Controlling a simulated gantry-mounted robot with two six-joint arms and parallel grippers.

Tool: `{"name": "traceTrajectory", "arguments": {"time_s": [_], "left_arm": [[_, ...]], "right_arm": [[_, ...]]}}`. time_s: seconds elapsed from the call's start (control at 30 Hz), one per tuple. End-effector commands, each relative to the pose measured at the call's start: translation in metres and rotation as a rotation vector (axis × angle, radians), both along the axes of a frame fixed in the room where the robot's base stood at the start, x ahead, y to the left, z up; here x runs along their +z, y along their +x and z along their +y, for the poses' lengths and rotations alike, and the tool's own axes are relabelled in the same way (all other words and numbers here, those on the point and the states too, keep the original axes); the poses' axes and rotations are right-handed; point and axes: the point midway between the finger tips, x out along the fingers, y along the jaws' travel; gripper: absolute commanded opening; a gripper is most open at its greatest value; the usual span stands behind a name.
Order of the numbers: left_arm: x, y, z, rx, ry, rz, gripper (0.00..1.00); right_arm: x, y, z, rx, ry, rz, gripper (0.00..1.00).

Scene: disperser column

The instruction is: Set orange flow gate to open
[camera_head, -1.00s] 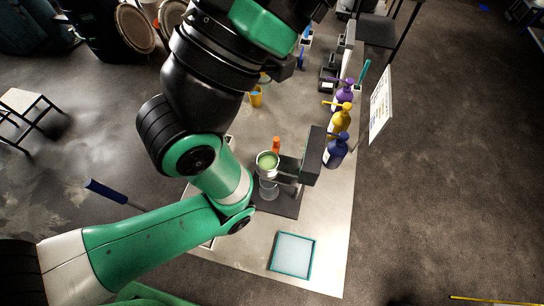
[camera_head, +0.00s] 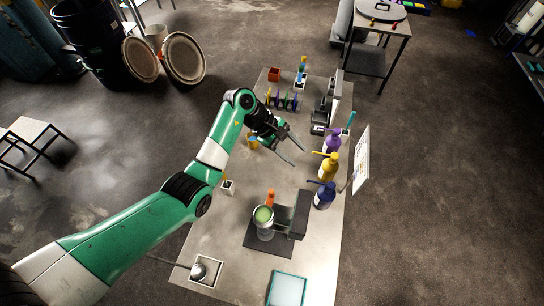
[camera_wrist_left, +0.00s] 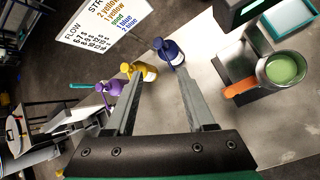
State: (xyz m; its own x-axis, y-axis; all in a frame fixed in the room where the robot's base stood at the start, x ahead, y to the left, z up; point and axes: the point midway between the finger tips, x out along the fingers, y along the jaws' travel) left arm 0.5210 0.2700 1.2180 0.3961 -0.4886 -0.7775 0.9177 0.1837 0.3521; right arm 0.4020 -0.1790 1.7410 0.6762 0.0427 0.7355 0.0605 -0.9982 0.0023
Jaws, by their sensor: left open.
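An orange handle-like piece (camera_head: 270,196) sticks out beside a metal cup with green contents (camera_head: 263,215). In the left wrist view the orange piece (camera_wrist_left: 240,87) lies at the right, against the rim of the cup (camera_wrist_left: 284,69). I cannot tell its setting, or whether it is the flow gate. My left gripper (camera_head: 300,157) is open and empty over the table, apart from the orange piece and farther back. In the left wrist view its open fingers (camera_wrist_left: 161,75) point toward the pump bottles. My right gripper is not in view.
Blue (camera_head: 325,195), yellow (camera_head: 328,167) and purple (camera_head: 333,140) pump bottles stand along the table's right edge by a sign (camera_head: 361,160). A dark stand (camera_head: 290,212) is beside the cup. A teal-rimmed tray (camera_head: 287,289) lies in front. Small coloured items (camera_head: 282,99) sit behind.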

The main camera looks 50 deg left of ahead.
Motion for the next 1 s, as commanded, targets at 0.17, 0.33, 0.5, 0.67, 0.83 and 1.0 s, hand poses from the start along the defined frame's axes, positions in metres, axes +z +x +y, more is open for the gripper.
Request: {"name": "traceTrajectory", "arguments": {"time_s": [0.17,0.33,0.5,0.67,0.83,1.0], "left_arm": [[-0.045,-0.081,0.041,-0.133,0.145,0.339,0.55],[-0.052,-0.093,0.045,-0.152,0.158,0.383,0.55],[-0.067,-0.092,0.040,-0.152,0.159,0.380,0.55],[-0.097,-0.091,0.029,-0.152,0.159,0.379,0.55],[-0.134,-0.091,0.015,-0.152,0.159,0.378,0.55],[-0.151,-0.092,0.003,-0.152,0.157,0.381,0.55]], "right_arm": [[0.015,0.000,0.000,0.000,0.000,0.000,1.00],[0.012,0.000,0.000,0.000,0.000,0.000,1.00],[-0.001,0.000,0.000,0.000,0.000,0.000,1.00],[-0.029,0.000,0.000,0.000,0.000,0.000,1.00],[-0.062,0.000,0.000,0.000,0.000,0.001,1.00],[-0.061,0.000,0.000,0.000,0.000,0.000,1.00]]}}
